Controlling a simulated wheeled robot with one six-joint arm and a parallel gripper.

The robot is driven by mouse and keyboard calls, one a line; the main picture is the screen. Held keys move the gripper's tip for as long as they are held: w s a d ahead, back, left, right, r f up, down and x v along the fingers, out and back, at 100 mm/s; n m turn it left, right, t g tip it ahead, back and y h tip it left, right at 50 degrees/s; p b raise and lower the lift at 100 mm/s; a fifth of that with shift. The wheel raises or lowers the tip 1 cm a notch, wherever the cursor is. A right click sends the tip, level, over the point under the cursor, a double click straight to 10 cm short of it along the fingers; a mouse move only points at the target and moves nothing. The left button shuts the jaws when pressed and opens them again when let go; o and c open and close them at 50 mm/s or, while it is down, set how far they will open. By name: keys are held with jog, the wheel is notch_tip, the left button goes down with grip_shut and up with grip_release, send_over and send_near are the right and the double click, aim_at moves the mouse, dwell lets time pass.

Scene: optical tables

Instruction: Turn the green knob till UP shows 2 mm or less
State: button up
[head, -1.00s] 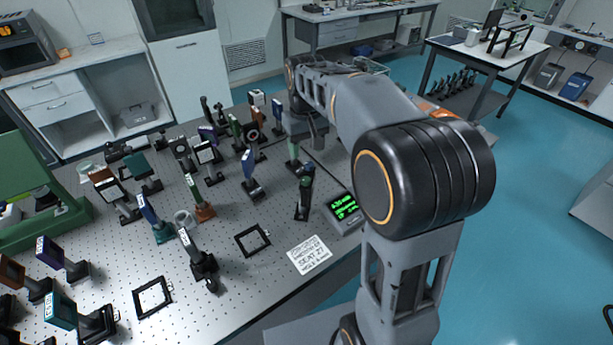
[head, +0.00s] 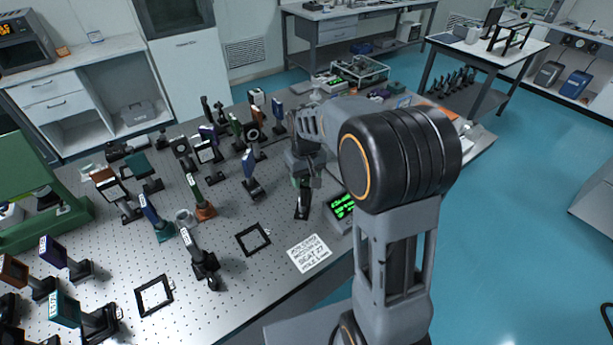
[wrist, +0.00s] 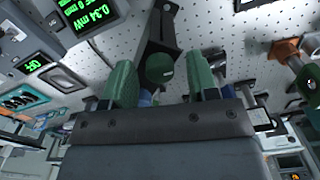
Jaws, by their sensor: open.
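The green knob (wrist: 159,68) is a round dark green cap in the wrist view. It sits at the end of a black mount (wrist: 161,30) on the perforated table. My gripper (wrist: 161,78) is open, with one green finger on each side of the knob and a visible gap on both sides. In the head view my gripper (head: 303,178) is over the black mount (head: 302,205) and hides the knob. The readout box (head: 342,206) stands right of the mount. The wrist view shows its screen (wrist: 88,12) partly, with "0.34 mW"; I cannot read an UP value.
Several posts with optics stand left of the mount, including a blue plate (head: 249,163) and an orange-based post (head: 203,209). A white note card (head: 309,253) and a black square frame (head: 253,239) lie in front. Bare table lies between the frame and the mount.

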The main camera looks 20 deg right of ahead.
jog(key=c, duration=0.9)
jog(key=shift+c, duration=0.2)
jog(key=shift+m, duration=0.3)
jog(key=m, duration=0.3)
jog(key=shift+b, duration=0.3)
jog(key=m, duration=0.3)
jog(key=shift+m, duration=0.3)
jog(key=m+b, duration=0.1)
jog(key=m, duration=0.3)
jog(key=shift+m, duration=1.7)
